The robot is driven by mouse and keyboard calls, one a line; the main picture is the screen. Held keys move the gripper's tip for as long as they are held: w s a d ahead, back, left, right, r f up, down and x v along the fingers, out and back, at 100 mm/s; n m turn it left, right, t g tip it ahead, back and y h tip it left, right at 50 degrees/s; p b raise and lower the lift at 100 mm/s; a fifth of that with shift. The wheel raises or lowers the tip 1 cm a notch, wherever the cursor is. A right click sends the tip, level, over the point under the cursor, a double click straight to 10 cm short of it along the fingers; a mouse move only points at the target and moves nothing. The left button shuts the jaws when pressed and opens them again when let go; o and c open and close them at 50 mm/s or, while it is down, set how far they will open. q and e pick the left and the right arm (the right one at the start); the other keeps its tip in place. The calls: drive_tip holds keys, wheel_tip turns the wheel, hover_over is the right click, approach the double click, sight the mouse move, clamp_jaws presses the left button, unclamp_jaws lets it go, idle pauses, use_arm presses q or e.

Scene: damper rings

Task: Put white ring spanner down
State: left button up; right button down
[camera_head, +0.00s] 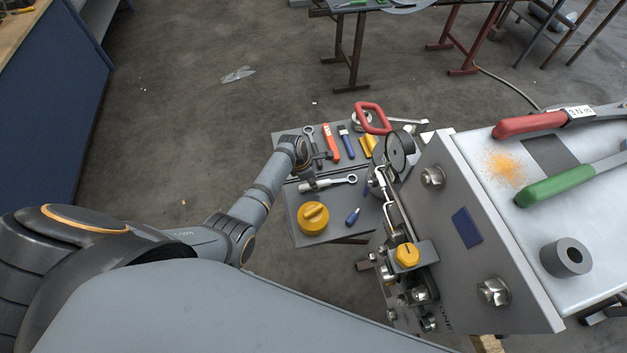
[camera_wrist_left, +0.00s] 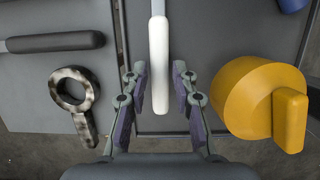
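The white ring spanner (camera_head: 326,184) is on or just above the small grey table (camera_head: 286,197) in the head view, its metal ring end to the right. In the left wrist view its white handle (camera_wrist_left: 159,62) runs upward from between my fingers and its ring end is out of frame. My left gripper (camera_wrist_left: 161,82) is open, one finger on each side of the handle end, with visible gaps to the handle. In the head view the left arm reaches to the table and its fingertips are hard to make out. My right gripper is not in view.
A yellow round knob-like part (camera_head: 313,217) lies near the spanner and shows in the wrist view (camera_wrist_left: 258,98). A metal ring tool (camera_wrist_left: 74,94) lies on the other side. Several coloured tools lie further back. A large fixture with a metal panel (camera_head: 480,230) stands close on the right.

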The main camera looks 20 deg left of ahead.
use_arm(q)
drive_tip(key=shift+o, duration=0.2)
drive_tip(key=o, duration=0.5)
drive_tip(key=v, duration=1.2)
